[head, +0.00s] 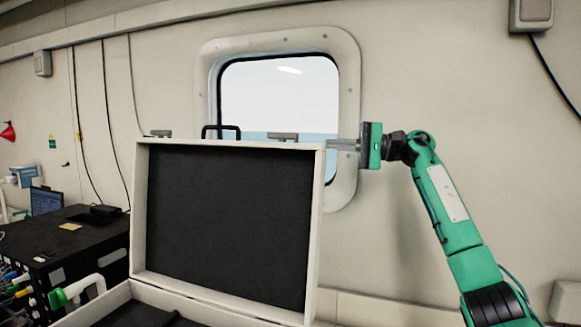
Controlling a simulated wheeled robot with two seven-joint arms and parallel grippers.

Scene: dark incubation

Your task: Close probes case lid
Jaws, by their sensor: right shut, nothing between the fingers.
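The probes case stands open in the head view. Its lid (140,210) is raised upright, with a pale frame and a dark lining facing me. A black handle (221,130) and two grey latches show along the lid's top edge. The case's lower part (110,298) shows only in part at the bottom of the picture. My right gripper (332,145) is shut and empty, its fingers pointing left at the lid's upper right corner. I cannot tell whether the fingertips touch the lid or are behind it. My left gripper is not in view.
A black equipment box (70,245) with cables stands to the left, with a green and white probe (75,290) near the case's left side. A small screen (45,201) is behind it. The wall with a window (275,95) is behind the lid. Room right of the lid is free except for my arm.

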